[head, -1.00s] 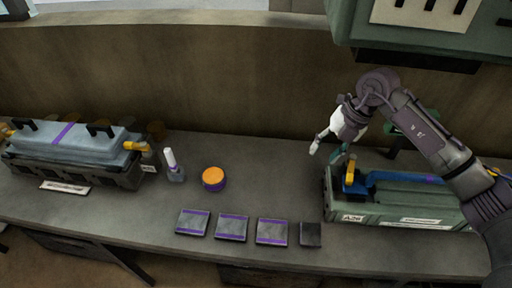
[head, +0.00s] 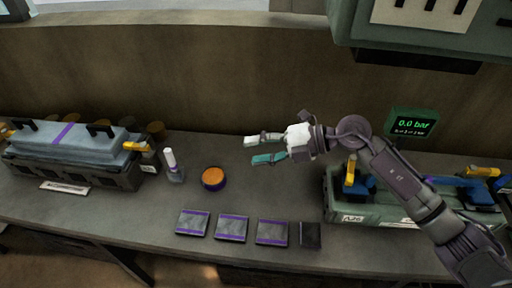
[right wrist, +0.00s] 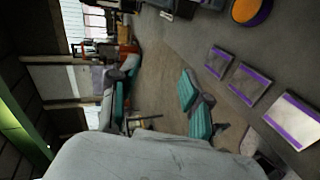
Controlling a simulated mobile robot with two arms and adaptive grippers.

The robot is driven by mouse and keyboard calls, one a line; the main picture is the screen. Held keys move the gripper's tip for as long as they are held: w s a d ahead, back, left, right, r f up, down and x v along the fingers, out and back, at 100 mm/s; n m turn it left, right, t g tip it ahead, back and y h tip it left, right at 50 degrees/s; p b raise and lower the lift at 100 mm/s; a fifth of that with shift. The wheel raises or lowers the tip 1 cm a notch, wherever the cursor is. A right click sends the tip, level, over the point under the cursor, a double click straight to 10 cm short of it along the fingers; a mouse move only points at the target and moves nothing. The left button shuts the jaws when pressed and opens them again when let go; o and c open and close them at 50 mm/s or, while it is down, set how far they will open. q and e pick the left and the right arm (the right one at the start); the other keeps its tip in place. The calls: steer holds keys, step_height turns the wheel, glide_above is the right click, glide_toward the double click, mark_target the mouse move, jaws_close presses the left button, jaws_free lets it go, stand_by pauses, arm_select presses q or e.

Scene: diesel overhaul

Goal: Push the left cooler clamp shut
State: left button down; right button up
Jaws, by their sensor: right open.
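The green-grey rig (head: 345,208) on the right of the bench carries a blue cooler (head: 447,181). Its left clamp has a yellow handle (head: 350,172) that stands roughly upright at the cooler's left end. The right clamp's yellow handle (head: 482,171) lies flatter at the other end. My right gripper (head: 254,151) is open and empty, in the air over the bench, left of the left clamp and apart from it. It points left. My right forearm hides the middle of the cooler. My left gripper is not in view.
A green display (head: 412,123) behind the rig reads 0.0 bar. An orange-topped round tin (head: 213,178), a white-capped bottle (head: 173,165) and several flat purple-striped pads (head: 232,228) are on the bench. A grey-blue lidded unit (head: 70,140) with yellow clamps stands at left. A green cabinet (head: 420,30) hangs above.

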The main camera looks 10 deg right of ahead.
steer(key=shift+a+r+y, duration=0.3)
steer(key=shift+r, duration=0.1)
